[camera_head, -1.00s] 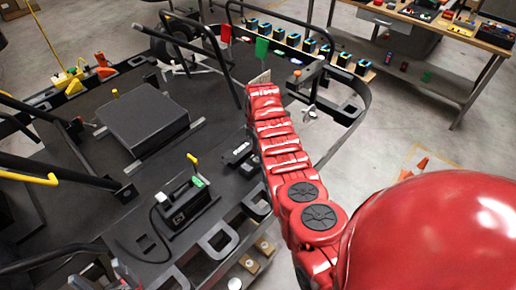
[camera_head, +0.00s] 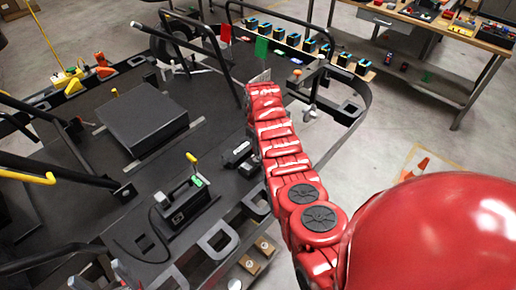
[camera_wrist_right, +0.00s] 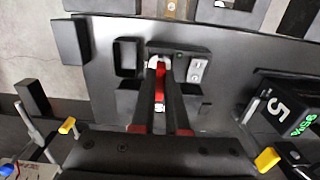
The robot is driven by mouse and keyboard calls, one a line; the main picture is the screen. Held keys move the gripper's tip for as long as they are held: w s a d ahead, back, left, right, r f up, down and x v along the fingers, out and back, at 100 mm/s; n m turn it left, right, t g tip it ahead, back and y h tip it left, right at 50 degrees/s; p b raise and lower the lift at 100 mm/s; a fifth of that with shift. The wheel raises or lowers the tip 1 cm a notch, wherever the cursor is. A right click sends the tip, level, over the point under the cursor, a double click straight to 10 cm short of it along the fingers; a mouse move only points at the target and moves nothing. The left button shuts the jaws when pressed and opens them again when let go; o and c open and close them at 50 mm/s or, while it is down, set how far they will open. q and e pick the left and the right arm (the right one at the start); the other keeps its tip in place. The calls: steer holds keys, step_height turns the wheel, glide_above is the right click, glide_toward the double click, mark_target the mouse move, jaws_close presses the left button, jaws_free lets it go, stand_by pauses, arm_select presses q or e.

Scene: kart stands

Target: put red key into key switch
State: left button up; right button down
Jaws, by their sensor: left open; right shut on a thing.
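The red key (camera_wrist_right: 160,86) shows between the dark fingers of my right gripper (camera_wrist_right: 160,75) in the right wrist view. The gripper is shut on it. The fingertips are over one end of a small black housing with a light metal plate (camera_wrist_right: 197,70), which appears to be the key switch; a pale round part (camera_wrist_right: 154,62) shows at the fingertips. Whether the key is inside the switch is hidden. In the head view my red right arm covers the right gripper. My left gripper (camera_head: 97,277) appears at the bottom left edge, open and apart from the housing.
A flat black seat block (camera_head: 143,120) and black tube rails surround the kart floor.

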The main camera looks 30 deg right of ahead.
steer(key=shift+f+b, duration=1.25)
steer(key=shift+f, duration=0.25)
steer(key=c, duration=0.8)
jaws_free()
steer(key=shift+c, duration=0.2)
steer(key=shift+r, duration=0.1)
steer(key=shift+r, duration=0.25)
step_height(320, 180, up, 12)
steer(key=p, duration=0.2)
steer(key=shift+f+p, duration=0.1)
steer(key=shift+p, duration=0.2)
step_height(320, 180, up, 5)
steer(key=p, duration=0.5)
